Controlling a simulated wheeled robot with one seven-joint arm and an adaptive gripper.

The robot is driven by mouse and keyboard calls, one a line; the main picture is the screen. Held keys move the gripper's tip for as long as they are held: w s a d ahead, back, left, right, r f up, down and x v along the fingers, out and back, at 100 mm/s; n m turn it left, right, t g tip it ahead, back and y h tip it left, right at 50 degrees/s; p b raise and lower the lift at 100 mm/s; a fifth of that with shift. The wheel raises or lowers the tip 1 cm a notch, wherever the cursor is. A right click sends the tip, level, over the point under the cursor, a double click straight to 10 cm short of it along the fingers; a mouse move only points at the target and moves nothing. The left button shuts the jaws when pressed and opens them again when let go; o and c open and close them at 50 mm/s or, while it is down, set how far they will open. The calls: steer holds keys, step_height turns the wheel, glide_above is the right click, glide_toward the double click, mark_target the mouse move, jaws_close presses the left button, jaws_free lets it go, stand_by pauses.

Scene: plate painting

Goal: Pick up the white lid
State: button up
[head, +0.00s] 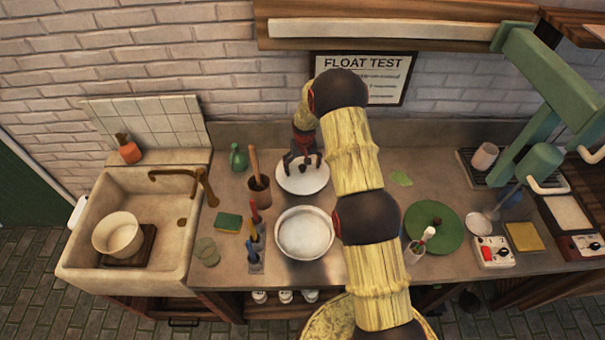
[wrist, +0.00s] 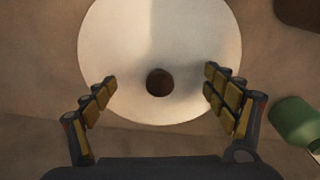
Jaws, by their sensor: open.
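The white lid (head: 303,181) is a round disc lying on the counter behind the white pan, below the sign. In the wrist view the white lid (wrist: 160,40) fills the upper middle, with a dark brown knob (wrist: 159,82) near its lower centre. My gripper (head: 303,165) is over the lid, pointing down. In the wrist view my gripper (wrist: 160,90) is open, one finger on each side of the knob and apart from it. In the head view, the gripper hides part of the lid and knob.
A white pan (head: 304,233) stands in front of the lid. A brown cup with a wooden tool (head: 259,188) and a green bottle (head: 238,157) stand to the left. A sink (head: 84,262) is at far left.

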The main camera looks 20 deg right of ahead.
steer(key=c, duration=1)
